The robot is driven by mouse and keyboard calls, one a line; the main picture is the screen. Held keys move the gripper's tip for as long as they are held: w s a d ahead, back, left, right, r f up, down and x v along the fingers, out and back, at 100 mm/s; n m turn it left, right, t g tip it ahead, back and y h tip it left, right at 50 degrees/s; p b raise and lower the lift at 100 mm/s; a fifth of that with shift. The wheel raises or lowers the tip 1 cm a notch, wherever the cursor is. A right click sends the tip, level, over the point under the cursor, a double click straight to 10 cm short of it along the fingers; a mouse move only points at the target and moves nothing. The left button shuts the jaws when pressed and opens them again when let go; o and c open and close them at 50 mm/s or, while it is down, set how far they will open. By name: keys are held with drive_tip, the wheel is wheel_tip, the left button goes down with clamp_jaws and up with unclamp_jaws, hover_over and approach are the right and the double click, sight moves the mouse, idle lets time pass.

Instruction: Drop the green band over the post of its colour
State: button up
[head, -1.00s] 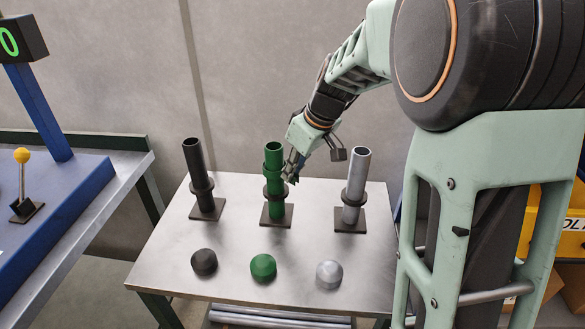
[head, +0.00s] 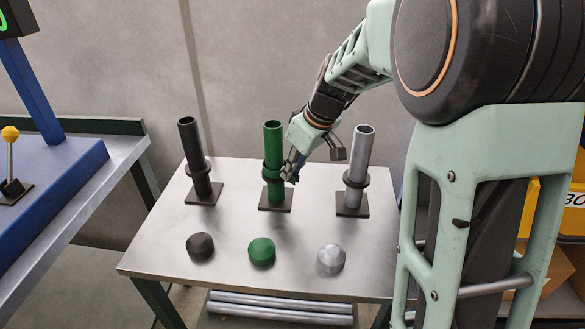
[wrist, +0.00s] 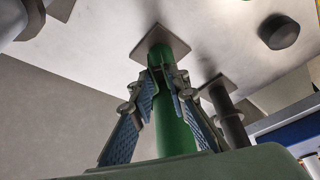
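The green post (head: 272,137) stands upright on a dark square base in the middle of the table. The green band (head: 271,173) is around this post, low down at about the height of its dark collar. I cannot tell whether it rests on the collar. The wrist view shows the fingertips (wrist: 166,76) close together in front of the green post (wrist: 173,125); the band is hard to make out there.
A black post (head: 194,150) stands to the left and a grey post (head: 359,150) to the right, each with a dark collar. Black (head: 200,246), green (head: 262,252) and grey (head: 331,258) caps sit at the front of the table (head: 225,280). A blue bench (head: 50,190) is at the left.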

drive_tip(key=o, duration=0.4)
drive_tip(key=shift+c, duration=0.2)
drive_tip(key=v, duration=1.2)
drive_tip(key=shift+w+r, duration=0.15)
